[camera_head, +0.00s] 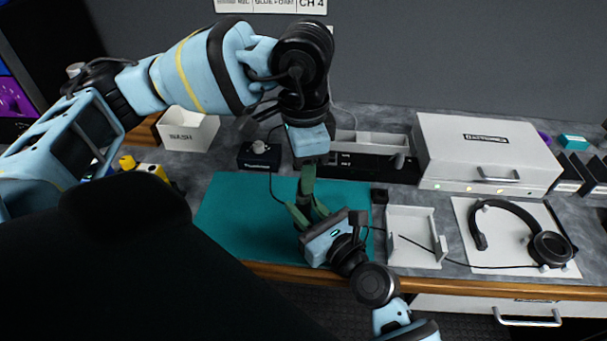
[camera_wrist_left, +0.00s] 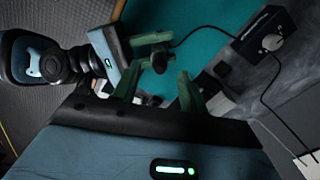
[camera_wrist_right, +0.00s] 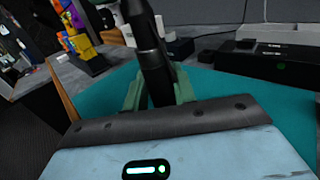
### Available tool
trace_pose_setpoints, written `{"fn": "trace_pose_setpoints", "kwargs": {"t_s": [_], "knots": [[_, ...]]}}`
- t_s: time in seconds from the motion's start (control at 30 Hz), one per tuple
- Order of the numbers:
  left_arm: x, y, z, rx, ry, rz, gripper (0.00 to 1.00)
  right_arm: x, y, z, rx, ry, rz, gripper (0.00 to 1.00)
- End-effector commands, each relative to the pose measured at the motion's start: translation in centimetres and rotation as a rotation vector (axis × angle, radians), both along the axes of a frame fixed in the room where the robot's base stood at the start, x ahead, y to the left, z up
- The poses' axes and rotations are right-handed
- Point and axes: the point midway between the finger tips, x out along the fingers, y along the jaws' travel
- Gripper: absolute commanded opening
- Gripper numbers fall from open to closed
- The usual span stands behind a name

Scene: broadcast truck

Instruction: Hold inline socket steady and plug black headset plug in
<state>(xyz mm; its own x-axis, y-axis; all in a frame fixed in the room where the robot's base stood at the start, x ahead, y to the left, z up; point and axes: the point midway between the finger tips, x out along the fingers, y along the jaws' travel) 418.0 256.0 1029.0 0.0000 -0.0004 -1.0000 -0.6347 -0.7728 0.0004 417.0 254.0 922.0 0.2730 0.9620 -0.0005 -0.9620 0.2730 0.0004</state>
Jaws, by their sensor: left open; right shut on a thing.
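My left gripper (camera_head: 306,205) points down over the teal mat, open, with its green fingers just above my right gripper. In the left wrist view (camera_wrist_left: 158,88) its fingers stand apart. Another cable runs from a small black box (camera_head: 259,156) to the same fingertips. The inline socket is not clearly distinguishable there; I cannot tell whether plug and socket are joined.
The teal mat (camera_head: 228,215) is mostly bare on its left. A white open tray (camera_head: 414,252) stands right of it. A white case (camera_head: 485,145), a bin marked WASH (camera_head: 186,130) and a black rack unit (camera_head: 370,167) stand behind. The wooden counter edge is close in front.

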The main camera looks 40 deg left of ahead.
Motion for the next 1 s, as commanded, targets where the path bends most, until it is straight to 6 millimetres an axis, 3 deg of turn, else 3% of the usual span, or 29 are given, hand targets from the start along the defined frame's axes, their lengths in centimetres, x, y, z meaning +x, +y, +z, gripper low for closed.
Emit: {"fn": "trace_pose_setpoints", "kwargs": {"t_s": [0.2,0.43,0.63,1.0], "knots": [[0.1,0.0,4.6,-0.002,-0.004,0.000,0.43,0.0,0.0,0.0,0.000,0.000,0.000,0.03],[0.1,0.0,8.1,-0.002,-0.002,0.001,0.43,0.0,0.0,0.0,0.000,0.000,0.000,0.03],[0.0,0.0,9.3,-0.001,0.000,-0.001,0.43,0.0,0.0,0.0,0.001,0.000,0.000,0.03],[0.0,0.0,9.3,-0.001,0.001,0.000,0.43,0.0,0.0,0.0,0.001,0.000,0.000,0.03]]}}
